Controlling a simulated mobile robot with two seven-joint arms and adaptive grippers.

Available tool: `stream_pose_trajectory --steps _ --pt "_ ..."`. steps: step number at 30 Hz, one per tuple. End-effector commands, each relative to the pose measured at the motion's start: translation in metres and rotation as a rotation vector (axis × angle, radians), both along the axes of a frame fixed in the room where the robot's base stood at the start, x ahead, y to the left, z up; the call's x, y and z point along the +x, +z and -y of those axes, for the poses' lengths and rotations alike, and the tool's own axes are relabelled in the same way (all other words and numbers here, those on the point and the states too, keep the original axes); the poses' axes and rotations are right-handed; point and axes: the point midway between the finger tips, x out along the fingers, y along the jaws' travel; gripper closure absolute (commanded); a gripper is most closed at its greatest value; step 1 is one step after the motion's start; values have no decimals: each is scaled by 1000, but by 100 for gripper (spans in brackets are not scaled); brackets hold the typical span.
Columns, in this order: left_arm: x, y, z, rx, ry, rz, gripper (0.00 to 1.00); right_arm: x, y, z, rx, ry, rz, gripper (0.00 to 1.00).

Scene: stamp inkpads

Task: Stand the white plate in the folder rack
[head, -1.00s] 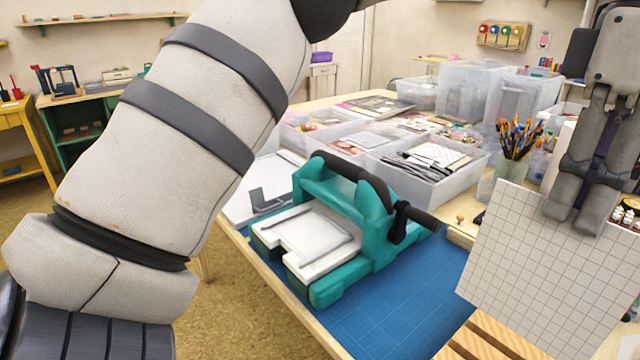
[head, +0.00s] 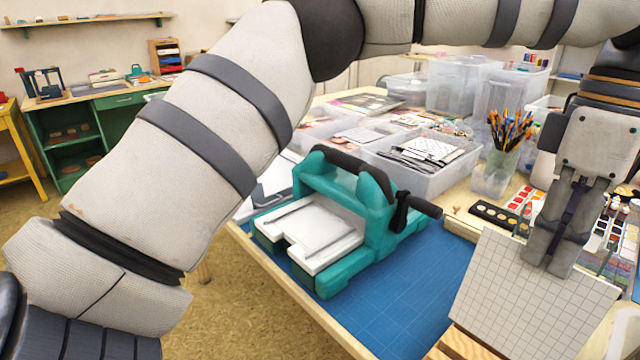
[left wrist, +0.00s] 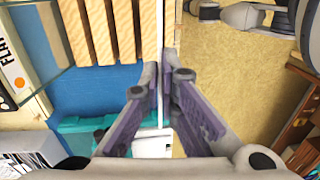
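The white plate (head: 525,305), square with a grey grid, is at the lower right of the head view, steeply tilted. My left gripper (head: 548,258) is shut on its upper edge from above. In the left wrist view, the fingers (left wrist: 166,75) close on the plate, which shows nearly edge-on as a thin strip. The folder rack (head: 462,343) shows as wooden slats at the bottom of the head view, partly hidden by the plate. Its slats (left wrist: 120,30) lie beside the plate in the left wrist view. Contact between plate and rack cannot be told. My right gripper is not in view.
A teal press (head: 345,225) stands on the blue mat (head: 390,310), left of the plate. A clear bin (head: 425,175), a brush cup (head: 505,155) and paint sets (head: 520,205) stand behind. The table edge runs along the front left.

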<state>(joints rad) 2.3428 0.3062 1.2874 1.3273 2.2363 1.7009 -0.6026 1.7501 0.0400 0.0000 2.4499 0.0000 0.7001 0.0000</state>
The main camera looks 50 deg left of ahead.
Motion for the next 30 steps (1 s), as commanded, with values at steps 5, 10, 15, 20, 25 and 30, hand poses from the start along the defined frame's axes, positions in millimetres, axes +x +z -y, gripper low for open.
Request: stream_pose_trajectory --steps 5,10,15,20,25,30 --pt "-2 -10 0 1 1 -3 100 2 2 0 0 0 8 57" --pt "-5 -32 0 -1 -1 -8 100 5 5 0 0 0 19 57" --pt "-8 -54 1 -3 1 -14 100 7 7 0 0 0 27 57" --pt "-11 -74 1 -5 1 -19 100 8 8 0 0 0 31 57" --pt "-12 -91 1 -5 1 -23 100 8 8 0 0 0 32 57" --pt "-13 -98 1 -7 2 -25 100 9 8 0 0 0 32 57"
